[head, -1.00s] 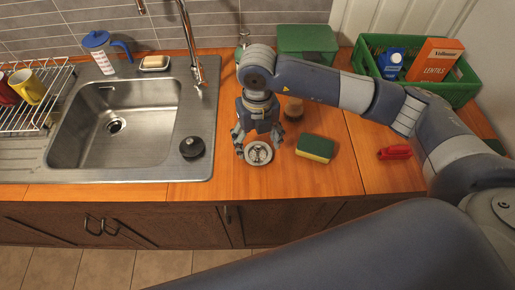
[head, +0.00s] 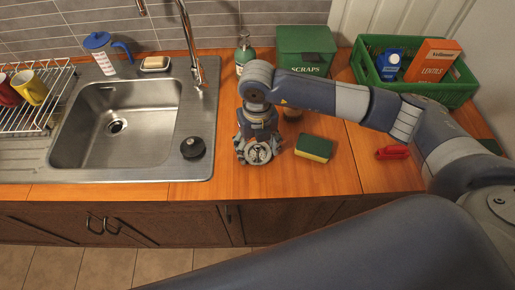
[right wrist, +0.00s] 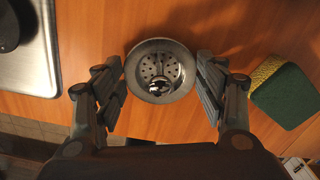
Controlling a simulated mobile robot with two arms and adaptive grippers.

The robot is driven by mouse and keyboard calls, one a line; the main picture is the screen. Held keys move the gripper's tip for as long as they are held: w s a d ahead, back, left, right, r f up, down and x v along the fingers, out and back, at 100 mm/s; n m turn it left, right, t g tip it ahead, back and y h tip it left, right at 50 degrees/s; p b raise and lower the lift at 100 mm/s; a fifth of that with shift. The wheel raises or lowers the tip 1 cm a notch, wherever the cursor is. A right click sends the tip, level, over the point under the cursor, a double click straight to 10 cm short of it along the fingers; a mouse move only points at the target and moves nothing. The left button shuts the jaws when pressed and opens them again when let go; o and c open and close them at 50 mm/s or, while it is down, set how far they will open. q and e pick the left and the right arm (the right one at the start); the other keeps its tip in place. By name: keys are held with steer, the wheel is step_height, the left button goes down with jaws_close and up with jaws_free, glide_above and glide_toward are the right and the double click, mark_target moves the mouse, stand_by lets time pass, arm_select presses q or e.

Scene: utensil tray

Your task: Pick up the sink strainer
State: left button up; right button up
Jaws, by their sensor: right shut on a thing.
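The sink strainer (head: 259,153) is a round metal basket with a perforated bottom, on the wooden counter right of the sink. In the right wrist view the strainer (right wrist: 160,70) sits between the two finger pads, its rim and holes in sight. My right gripper (head: 258,150) comes down over it from above and is shut on it, one finger on each side; it also shows in the right wrist view (right wrist: 161,76). The strainer appears at counter level. My left gripper is not in view.
A yellow-green sponge (head: 314,148) lies close right of the gripper. A red object (head: 393,152) lies farther right. A black round stopper (head: 193,147) is on the sink's (head: 200,120) edge. Behind stand a soap bottle (head: 244,55), a green scraps bin (head: 305,50) and a green crate (head: 455,95).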

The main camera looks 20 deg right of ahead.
mark_target(257, 145)
step_height(257, 145, up, 3)
steer(key=shift+w+b, duration=0.1)
steer(key=shift+b, duration=0.9)
steer(key=s+d+b, duration=0.1)
steer(key=s+d, duration=0.1)
steer(key=s, duration=0.2)
steer(key=s+d+r+b, duration=0.1)
steer(key=s+d+b, duration=0.1)
steer(key=s, duration=0.3)
steer(key=s+d+b, duration=0.1)
steer(key=s+d, duration=0.1)
steer(key=s, duration=0.3)
steer(key=shift+r, duration=0.25)
steer(key=shift+s+d+r+b, duration=0.1)
steer(key=shift+s+d+b, duration=0.2)
steer(key=shift+s, duration=0.15)
steer(key=shift+a, duration=0.1)
